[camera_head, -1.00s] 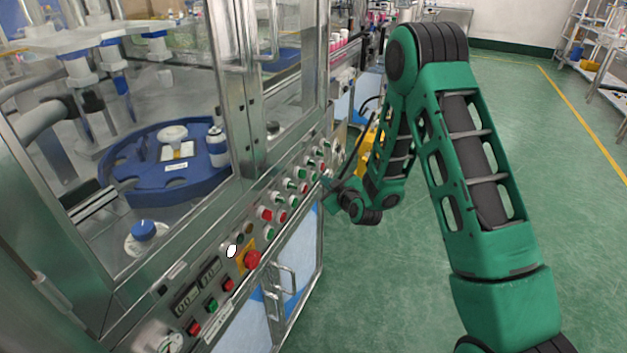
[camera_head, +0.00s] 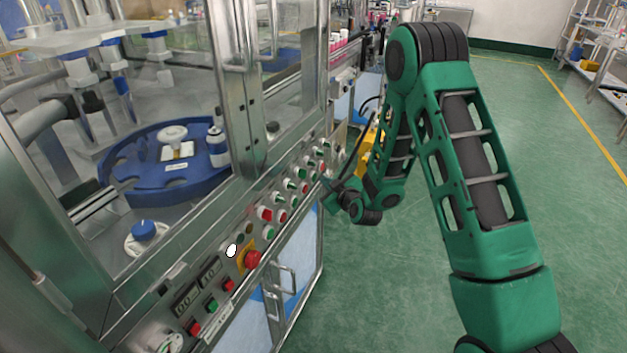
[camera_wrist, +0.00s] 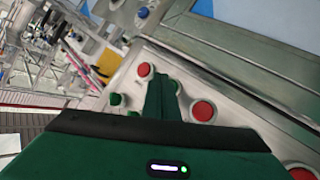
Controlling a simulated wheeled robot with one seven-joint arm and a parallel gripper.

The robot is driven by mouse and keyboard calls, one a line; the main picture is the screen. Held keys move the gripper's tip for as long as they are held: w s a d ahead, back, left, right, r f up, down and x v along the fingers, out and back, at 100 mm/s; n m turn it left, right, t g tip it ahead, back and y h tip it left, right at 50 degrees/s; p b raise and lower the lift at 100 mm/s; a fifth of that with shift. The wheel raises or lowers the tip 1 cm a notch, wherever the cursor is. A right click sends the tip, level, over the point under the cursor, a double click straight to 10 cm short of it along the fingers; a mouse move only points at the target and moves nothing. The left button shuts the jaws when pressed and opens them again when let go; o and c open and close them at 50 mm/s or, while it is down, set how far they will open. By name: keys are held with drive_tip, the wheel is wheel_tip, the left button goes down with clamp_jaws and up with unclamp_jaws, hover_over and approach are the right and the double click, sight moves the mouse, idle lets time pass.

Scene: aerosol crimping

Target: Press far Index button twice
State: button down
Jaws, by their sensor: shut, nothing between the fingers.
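The control panel (camera_head: 262,222) runs along the machine's front edge with rows of red and green buttons. At its far end is a group of small buttons (camera_head: 315,158); their labels are too small to read, so I cannot tell which is Index. My gripper (camera_head: 326,182) is shut and empty, close to this far end. In the wrist view the shut fingers (camera_wrist: 163,92) point at the panel between a red button (camera_wrist: 145,70), another red button (camera_wrist: 203,111) and a green button (camera_wrist: 115,99). I cannot tell whether the fingertips touch a button.
A red emergency knob (camera_head: 252,259) on a yellow plate sits on the nearer panel. Glass doors and metal posts (camera_head: 232,90) rise behind the panel, around a blue rotary plate (camera_head: 125,178). Green floor (camera_head: 400,270) to the right is open.

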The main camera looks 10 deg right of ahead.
drive_tip(key=shift+a, duration=0.1)
drive_tip(key=shift+w+a, duration=0.15)
drive_tip(key=shift+a, duration=0.05)
drive_tip(key=shift+w+a, duration=0.2)
drive_tip(key=shift+a, duration=0.15)
idle(1.1)
drive_tip(key=shift+s+d, duration=0.45)
drive_tip(key=shift+d, duration=0.25)
drive_tip(key=s+d, duration=0.1)
drive_tip(key=d, duration=0.1)
drive_tip(key=s+d, duration=0.1)
drive_tip(key=d, duration=0.1)
drive_tip(key=shift+s+r, duration=0.1)
drive_tip(key=shift+s, duration=0.3)
